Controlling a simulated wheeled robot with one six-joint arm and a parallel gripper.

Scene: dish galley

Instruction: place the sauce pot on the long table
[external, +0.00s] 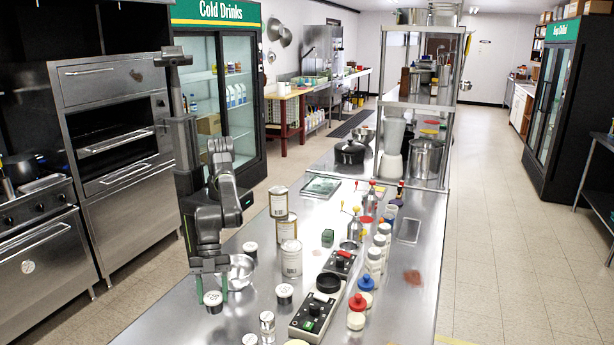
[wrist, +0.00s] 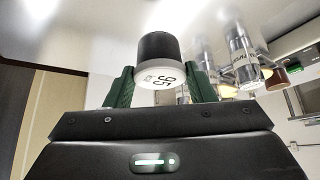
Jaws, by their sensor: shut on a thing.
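A small sauce pot, dark with a white numbered lid (external: 213,298), is between the fingers of my gripper (external: 214,286). The wrist view shows its dark body (wrist: 158,48) and white lid facing me, with a green finger of my gripper (wrist: 157,84) on each side. My gripper is shut on it and points down over the near left edge of the long steel table (external: 172,325). I cannot tell whether the pot's bottom touches the tabletop.
Similar lidded pots (external: 284,292) stand close by, with a steel bowl (external: 240,270) just behind. Tins (external: 291,258), a control box (external: 313,315) and several jars (external: 356,320) crowd the table to the right. Bare steel lies along the left edge.

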